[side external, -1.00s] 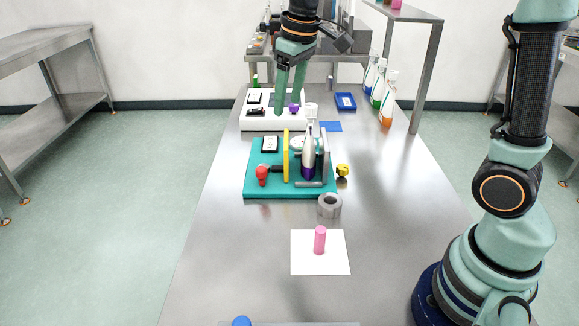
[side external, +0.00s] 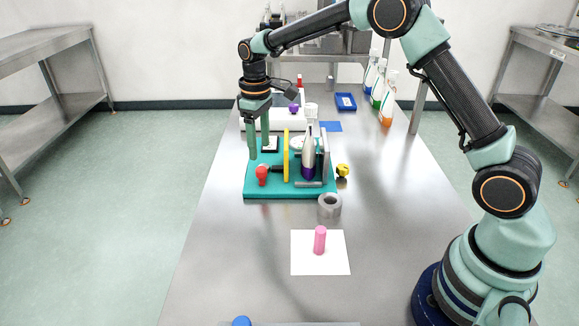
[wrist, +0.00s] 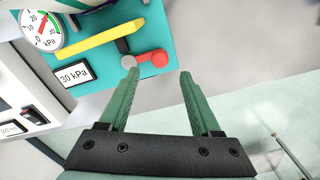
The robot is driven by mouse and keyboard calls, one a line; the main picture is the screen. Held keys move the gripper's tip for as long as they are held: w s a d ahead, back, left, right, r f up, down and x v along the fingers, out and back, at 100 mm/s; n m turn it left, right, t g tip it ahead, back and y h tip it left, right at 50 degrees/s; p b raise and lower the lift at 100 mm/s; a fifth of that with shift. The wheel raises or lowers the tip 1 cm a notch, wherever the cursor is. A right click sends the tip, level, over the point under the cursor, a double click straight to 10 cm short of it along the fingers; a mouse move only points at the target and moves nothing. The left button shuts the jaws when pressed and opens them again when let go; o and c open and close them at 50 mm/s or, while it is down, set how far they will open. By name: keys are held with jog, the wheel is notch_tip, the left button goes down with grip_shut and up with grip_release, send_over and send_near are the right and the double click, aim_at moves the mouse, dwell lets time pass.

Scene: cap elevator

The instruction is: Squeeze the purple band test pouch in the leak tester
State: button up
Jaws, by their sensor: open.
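The leak tester has a teal base (side external: 290,191) with an upright yellow plate (side external: 286,155), a grey upright plate (side external: 326,158) and a red handle (side external: 262,172) at its left. The pouch (side external: 309,152), whitish with a purple band low down, stands upright between the two plates. My gripper (side external: 261,154) is open and empty, above the left part of the base near the red handle. In the wrist view, the red handle (wrist: 152,58) shows beyond and between the fingertips of my gripper (wrist: 158,72), apart from them. The yellow plate (wrist: 100,38) is up-left.
A display reading 30 kPa (wrist: 73,75) and a dial gauge (wrist: 42,30) are on the tester. A white device, a blue tray (side external: 345,102) and bottles (side external: 388,100) stand behind.

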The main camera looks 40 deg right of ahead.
aim_at(261, 168)
notch_tip(261, 168, down, 7)
jog(key=shift+r, duration=0.15)
grip_shut()
dwell(1.5)
